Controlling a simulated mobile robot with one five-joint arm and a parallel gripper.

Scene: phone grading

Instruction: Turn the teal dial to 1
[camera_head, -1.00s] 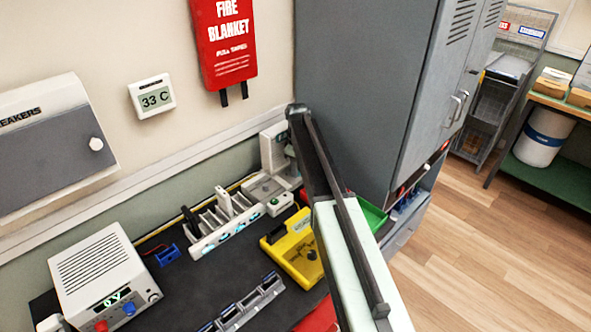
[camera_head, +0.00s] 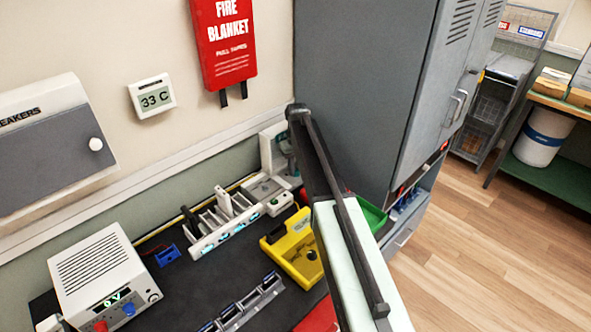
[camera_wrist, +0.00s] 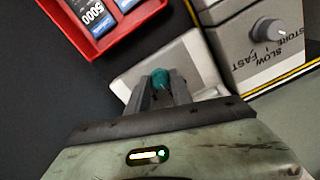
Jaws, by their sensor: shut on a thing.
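The teal dial (camera_wrist: 161,79) shows in the wrist view between the two fingertips of my gripper (camera_wrist: 161,92), which is shut on it. The dial sits on a pale grey device (camera_wrist: 190,57). The fingers and the gripper body hide much of the dial and the near part of the device. I cannot read any number or pointer mark for the dial. In the head view my arm crosses the right half of the bench, and the gripper's end cannot be made out there.
Beside the dial, a grey box (camera_wrist: 237,45) carries a grey knob marked SLOW, FAST and STORE. A red tray (camera_wrist: 141,22) with blue-labelled cells lies at upper left. In the head view, a yellow device (camera_head: 290,256) and a tall grey cabinet (camera_head: 355,80) flank my arm.

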